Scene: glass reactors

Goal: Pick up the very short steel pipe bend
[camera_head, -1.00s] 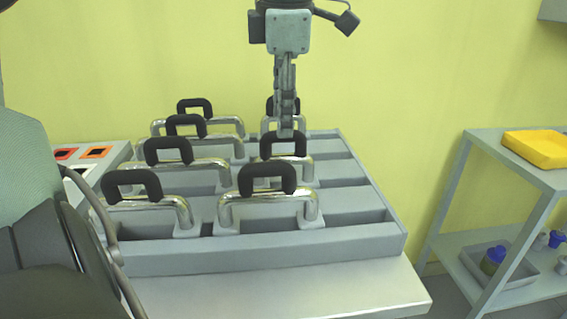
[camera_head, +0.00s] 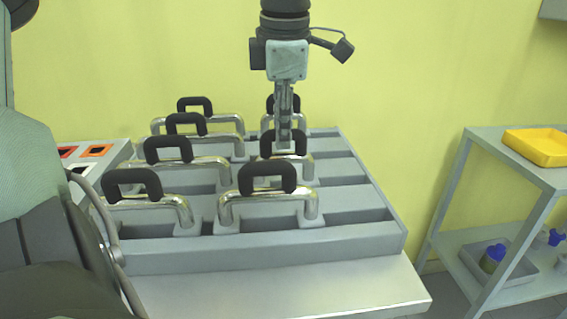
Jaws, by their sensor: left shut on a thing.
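Several shiny steel pipe bends with black square handles stand in two columns in a grey rack (camera_head: 255,258). The bend in the middle of the right column (camera_head: 308,170) is very short, clearly shorter than the front right one (camera_head: 312,207). It stands upright in its slot. My left gripper (camera_head: 284,143) comes down from above, and its fingertips are at this short bend's black handle (camera_head: 268,143), shut on it. The fingers hide part of the handle and part of the bend behind it. My right gripper is not in view.
The front right bend stands close before the held one; another (camera_head: 271,122) stands close behind. More bends (camera_head: 205,165) fill the left column. The rack's right side has empty slots. A shelf (camera_head: 465,210) with a yellow tray (camera_head: 540,145) is at the right.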

